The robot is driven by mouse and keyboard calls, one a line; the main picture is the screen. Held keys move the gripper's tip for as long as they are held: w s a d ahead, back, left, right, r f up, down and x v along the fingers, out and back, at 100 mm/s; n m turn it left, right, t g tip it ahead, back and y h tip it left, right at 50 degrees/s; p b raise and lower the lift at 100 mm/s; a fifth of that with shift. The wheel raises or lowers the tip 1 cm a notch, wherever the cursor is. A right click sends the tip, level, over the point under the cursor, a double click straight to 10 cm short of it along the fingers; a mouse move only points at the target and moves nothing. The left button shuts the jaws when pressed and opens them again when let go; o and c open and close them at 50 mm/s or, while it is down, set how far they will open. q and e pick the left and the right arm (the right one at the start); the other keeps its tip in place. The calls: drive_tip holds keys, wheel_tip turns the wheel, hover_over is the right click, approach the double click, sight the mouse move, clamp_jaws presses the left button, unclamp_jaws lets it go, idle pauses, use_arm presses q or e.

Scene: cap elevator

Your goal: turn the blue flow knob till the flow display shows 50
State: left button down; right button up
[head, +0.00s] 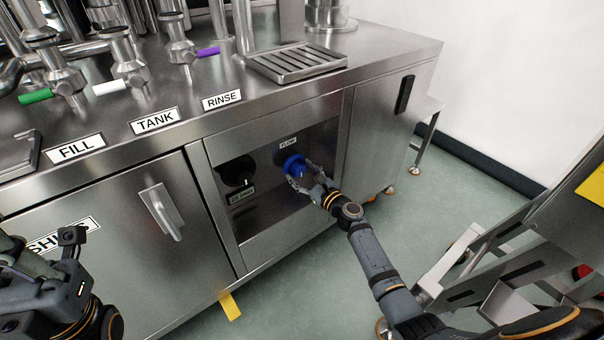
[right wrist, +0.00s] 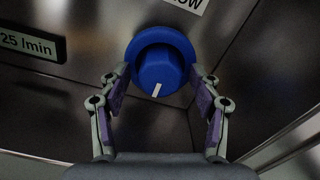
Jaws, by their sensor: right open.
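The blue flow knob (head: 294,166) sits in the recessed panel under the counter, below a FLOW label (head: 288,143). In the right wrist view the knob (right wrist: 158,66) has a white mark pointing down, slightly left. The flow display (head: 242,195) is left of the knob; in the right wrist view it (right wrist: 30,44) reads "25 /min", its left end cut off. My right gripper (head: 305,178) is at the knob; in the right wrist view its open fingers (right wrist: 160,82) lie on either side of it. I cannot tell whether they touch it. My left gripper (head: 70,242) is at lower left, its jaws unclear.
A black round fitting (head: 238,172) is left of the blue knob in the recess. Cabinet doors with handles (head: 162,211) flank it. Valves with coloured levers stand on the counter (head: 200,80). A metal frame (head: 520,235) stands at right; green floor (head: 440,190) lies between.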

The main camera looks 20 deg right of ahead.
drive_tip(key=c, duration=1.2)
drive_tip(key=shift+o, duration=0.2)
drive_tip(key=n+b, duration=0.1)
drive_tip(key=n, duration=0.1)
drive_tip(key=n+b, duration=0.2)
drive_tip(key=shift+f+n, duration=0.2)
drive_tip(key=shift+n, duration=0.1)
drive_tip(key=n+b, duration=0.3)
drive_tip(key=n, duration=0.2)
drive_tip(key=shift+n, duration=0.3)
drive_tip(key=shift+r+n+b, duration=0.1)
drive_tip(key=shift+n+b, duration=0.2)
drive_tip(key=shift+n, duration=0.5)
